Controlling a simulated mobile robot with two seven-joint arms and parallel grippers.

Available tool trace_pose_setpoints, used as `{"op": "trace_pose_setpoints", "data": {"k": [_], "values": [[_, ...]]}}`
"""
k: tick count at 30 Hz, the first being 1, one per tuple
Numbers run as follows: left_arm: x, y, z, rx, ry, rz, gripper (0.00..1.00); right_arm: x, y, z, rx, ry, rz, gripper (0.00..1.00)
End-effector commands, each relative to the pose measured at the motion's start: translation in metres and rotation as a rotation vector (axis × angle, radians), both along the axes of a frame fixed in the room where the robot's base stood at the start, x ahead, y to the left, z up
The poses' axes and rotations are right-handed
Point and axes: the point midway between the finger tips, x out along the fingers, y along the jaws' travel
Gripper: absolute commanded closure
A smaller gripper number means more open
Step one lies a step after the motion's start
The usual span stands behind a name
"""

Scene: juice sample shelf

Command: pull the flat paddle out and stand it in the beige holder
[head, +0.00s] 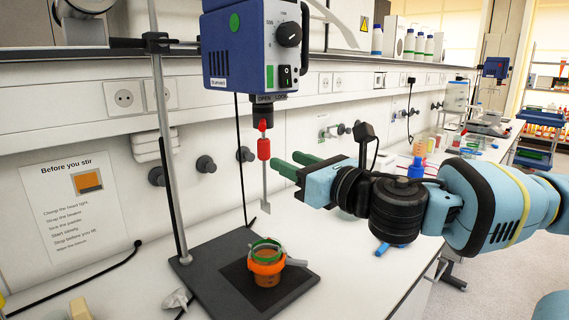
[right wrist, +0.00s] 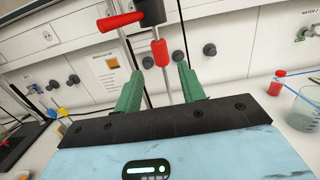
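The flat paddle (head: 265,207) hangs upright on a thin shaft under the blue stirrer motor (head: 252,50). A red grip (head: 263,148) is on its shaft below the black chuck, which is marked OPEN and LOCK. My right gripper (head: 287,164) is level with the shaft, just right of it, with green fingers apart. In the right wrist view the red grip (right wrist: 161,53) shows beyond and between the open fingertips (right wrist: 158,78), and nothing is held. I cannot make out a beige holder for certain. My left gripper is not in view.
An orange-ringed beaker (head: 267,270) stands on the dark stand base (head: 205,285) below the paddle. A metal stand rod (head: 165,140) rises at left. A tan-orange block (head: 80,308) shows at the lower left edge.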

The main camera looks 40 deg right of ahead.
Motion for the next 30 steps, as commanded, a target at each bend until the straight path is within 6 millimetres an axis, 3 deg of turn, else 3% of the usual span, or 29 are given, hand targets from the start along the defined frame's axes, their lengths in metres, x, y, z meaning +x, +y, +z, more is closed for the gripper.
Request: {"op": "trace_pose_setpoints", "data": {"k": [7,14,24,30], "values": [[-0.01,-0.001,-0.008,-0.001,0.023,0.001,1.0,0.006,-0.001,-0.003,-0.001,0.004,-0.002,0.6],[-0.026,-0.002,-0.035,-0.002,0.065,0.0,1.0,0.03,0.002,-0.006,-0.001,0.008,-0.001,0.6],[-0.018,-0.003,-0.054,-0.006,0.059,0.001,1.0,0.071,0.006,0.0,0.0,0.005,0.0,0.6],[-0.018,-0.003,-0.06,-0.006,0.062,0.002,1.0,0.085,0.006,0.003,0.003,0.003,0.0,0.6]]}}
